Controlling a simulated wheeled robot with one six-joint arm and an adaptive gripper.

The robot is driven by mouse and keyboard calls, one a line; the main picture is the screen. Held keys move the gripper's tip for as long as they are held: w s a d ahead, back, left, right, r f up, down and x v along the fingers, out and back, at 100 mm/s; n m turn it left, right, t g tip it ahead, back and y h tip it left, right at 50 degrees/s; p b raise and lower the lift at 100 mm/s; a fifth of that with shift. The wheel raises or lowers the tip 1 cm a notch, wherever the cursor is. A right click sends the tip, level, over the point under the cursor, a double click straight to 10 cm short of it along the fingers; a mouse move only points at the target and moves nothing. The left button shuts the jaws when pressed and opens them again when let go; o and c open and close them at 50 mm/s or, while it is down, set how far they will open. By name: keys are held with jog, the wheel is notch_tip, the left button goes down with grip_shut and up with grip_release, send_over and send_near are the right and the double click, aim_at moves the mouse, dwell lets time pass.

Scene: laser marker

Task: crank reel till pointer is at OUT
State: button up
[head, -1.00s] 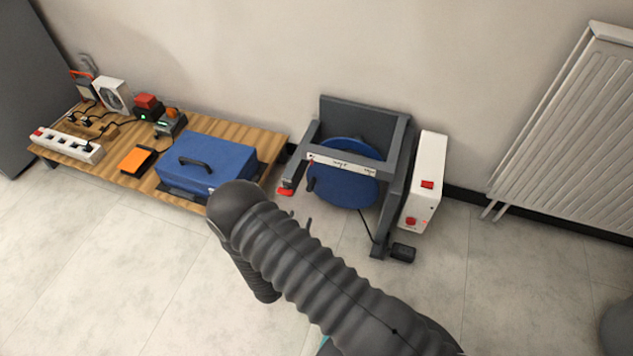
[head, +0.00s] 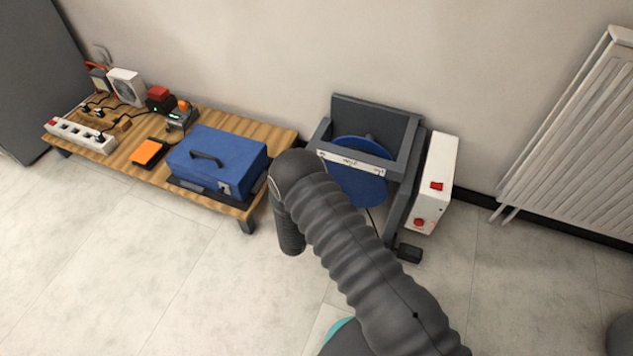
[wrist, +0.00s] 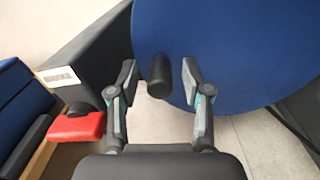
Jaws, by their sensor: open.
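The blue reel (head: 358,183) sits in a dark grey frame (head: 408,150) by the wall. A white scale strip (head: 350,162) crosses the frame's front; its lettering and pointer are too small to read. In the wrist view the blue reel disc (wrist: 235,45) fills the upper right. Its black crank knob (wrist: 160,75) shows between the two fingers of my gripper (wrist: 158,80). The fingers are open, with a gap on each side of the knob. In the head view my arm hides the gripper and the knob.
A red lever (wrist: 78,126) is close to the left of my fingers. A white box with red buttons (head: 433,185) stands right of the frame. A wooden bench (head: 130,165) with a blue case (head: 215,160) is at left. A radiator (head: 565,130) is far right.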

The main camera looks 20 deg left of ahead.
jog(key=shift+w, duration=0.5)
